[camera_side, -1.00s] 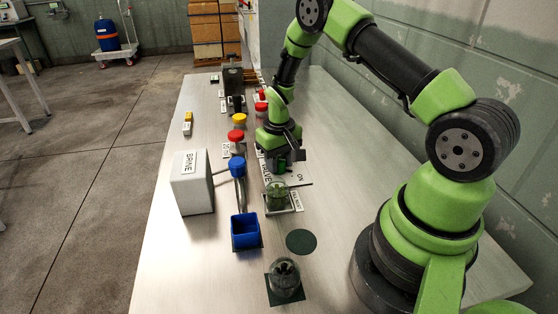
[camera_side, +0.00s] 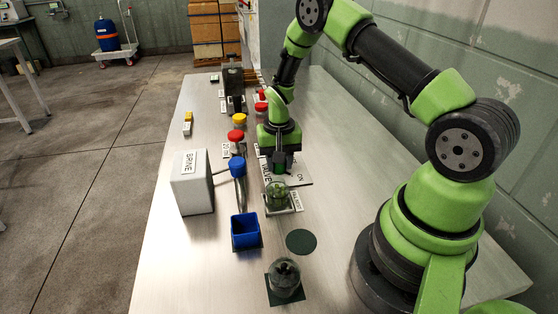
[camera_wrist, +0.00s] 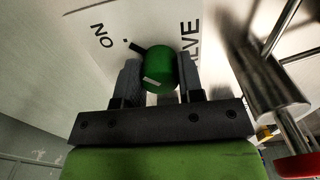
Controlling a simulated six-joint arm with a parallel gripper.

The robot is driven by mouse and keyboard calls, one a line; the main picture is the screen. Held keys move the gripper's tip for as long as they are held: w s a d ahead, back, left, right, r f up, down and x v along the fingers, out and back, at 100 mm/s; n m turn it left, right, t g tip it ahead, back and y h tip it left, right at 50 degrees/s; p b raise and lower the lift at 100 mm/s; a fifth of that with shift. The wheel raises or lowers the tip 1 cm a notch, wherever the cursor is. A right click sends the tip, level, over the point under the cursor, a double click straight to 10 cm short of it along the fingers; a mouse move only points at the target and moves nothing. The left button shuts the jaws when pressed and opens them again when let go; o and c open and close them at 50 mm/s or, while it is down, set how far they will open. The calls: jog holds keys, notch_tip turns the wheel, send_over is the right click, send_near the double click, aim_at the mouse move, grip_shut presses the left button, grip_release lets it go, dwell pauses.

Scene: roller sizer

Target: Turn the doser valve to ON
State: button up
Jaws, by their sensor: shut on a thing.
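The doser valve's round green knob (camera_wrist: 159,72) shows in the wrist view, with a white mark on its side. A short black pointer (camera_wrist: 137,48) sticks out of it towards a dot beside the word ON on the white valve plate (camera_wrist: 98,58). My gripper (camera_wrist: 158,85) is shut on the knob, one finger on each side.
A glass jar with green contents (camera_side: 278,193) stands just in front of the valve. A white BRINE box (camera_side: 190,184), blue bin (camera_side: 245,230) and red knob (camera_side: 235,135) are to the left. Another jar (camera_side: 284,276) is nearer. The right of the table is clear.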

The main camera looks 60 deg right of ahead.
jog(key=o, duration=0.9)
notch_tip(320, 180, up, 10)
jog(key=s+a+r+n+t, duration=0.1)
jog(key=s+a+r+t, duration=0.1)
jog(key=a+r, duration=0.35)
jog(key=s+a+r+n+t, duration=0.1)
jog(key=s+a+r, duration=0.15)
jog(key=r, duration=0.65)
jog(key=s+a+r+n+t, duration=0.1)
jog(key=s+a+r, duration=0.1)
jog(key=s, duration=0.2)
jog(key=s+a+r+n+t+y, duration=0.1)
jog(key=s+a, duration=0.1)
jog(key=s, duration=0.3)
jog(key=s+a+r+n+t+y, duration=0.1)
jog(key=s+a+r+t, duration=0.1)
jog(key=s, duration=0.3)
jog(key=shift+a+r, duration=0.25)
jog(key=shift+r, duration=0.1)
